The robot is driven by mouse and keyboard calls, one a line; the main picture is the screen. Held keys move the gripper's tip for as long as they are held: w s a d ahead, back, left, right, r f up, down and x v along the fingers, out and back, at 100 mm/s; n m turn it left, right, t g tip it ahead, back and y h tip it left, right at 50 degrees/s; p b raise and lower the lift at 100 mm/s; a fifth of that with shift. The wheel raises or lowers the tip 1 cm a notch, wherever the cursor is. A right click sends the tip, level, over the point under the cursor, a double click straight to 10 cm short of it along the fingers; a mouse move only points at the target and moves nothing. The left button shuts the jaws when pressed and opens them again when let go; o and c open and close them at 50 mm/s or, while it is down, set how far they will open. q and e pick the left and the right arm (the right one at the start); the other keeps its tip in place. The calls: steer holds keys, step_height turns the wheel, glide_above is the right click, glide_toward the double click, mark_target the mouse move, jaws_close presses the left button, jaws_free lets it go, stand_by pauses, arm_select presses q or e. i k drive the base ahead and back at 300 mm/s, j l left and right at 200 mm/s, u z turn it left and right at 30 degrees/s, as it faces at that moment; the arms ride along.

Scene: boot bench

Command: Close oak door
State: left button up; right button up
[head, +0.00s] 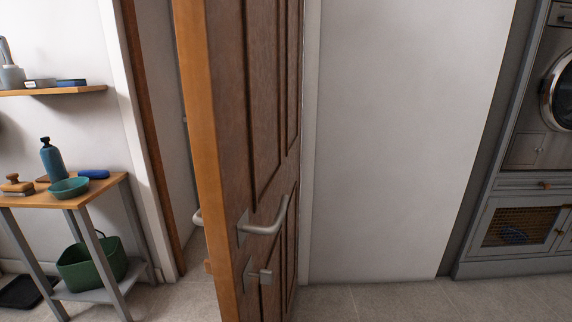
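The oak door (270,110) stands open in the middle of the head view. Its paneled brown face turns to the right and its lighter edge faces me. A metal lever handle (264,226) sits on the face, with a small metal turn piece (260,274) below it. Part of a second handle (197,217) shows past the door's edge on the left. The doorway's wooden frame (150,130) stands to the left, with a gap between it and the door. Neither of my grippers is in view.
Left stands a wooden-topped bench (105,187) with a bottle (53,160), a teal bowl (69,188) and a brush (17,187); a green basket (90,266) sits below. A shelf (60,91) hangs above. Right is a grey cabinet (512,181) with a washer (560,90). Floor before the white wall is clear.

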mark_target(241, 62)
steer(key=k+l+z, duration=0.3)
steer(key=k+l, duration=0.2)
steer(key=l, duration=0.3)
steer(key=k+l+z, duration=0.15)
steer(key=l, duration=0.25)
steer(key=k, duration=0.05)
